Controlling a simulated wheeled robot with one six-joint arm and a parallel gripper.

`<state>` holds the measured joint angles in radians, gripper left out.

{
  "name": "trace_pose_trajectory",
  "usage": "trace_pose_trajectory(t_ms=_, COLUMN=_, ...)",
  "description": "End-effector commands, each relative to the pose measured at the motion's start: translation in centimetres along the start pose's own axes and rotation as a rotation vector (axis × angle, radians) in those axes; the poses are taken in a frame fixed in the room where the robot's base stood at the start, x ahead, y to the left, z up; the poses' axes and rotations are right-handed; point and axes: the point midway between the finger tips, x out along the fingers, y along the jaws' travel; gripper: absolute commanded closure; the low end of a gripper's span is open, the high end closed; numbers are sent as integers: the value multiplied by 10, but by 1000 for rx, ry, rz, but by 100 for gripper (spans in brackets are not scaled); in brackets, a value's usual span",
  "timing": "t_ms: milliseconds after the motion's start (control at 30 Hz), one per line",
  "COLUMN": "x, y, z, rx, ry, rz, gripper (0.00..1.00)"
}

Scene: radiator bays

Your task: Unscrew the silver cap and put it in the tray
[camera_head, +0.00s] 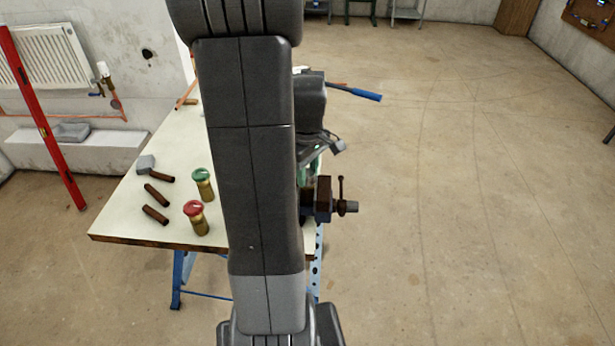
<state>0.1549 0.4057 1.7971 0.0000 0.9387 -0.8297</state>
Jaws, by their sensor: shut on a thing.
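My arm fills the middle of the head view and covers much of the workbench (125,222). Part of my gripper (331,147) shows just right of the arm, over the bench's right side. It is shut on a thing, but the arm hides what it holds.
A dark vise (323,199) sticks out at the bench's right edge, below my gripper. A blue-handled tool (354,93) juts out behind. The floor on the right is clear.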

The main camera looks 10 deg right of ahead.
Motion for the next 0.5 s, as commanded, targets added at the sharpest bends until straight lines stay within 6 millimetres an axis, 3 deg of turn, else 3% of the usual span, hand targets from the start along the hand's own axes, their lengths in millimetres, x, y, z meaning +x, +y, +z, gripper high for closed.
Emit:
trace_pose_trajectory(t_ms=233, x=0, y=0, z=0, rx=-244, ry=0, rz=0, gripper=96)
trace_pose_trajectory(t_ms=500, x=0, y=0, z=0, rx=-295, ry=0, rz=0, gripper=96)
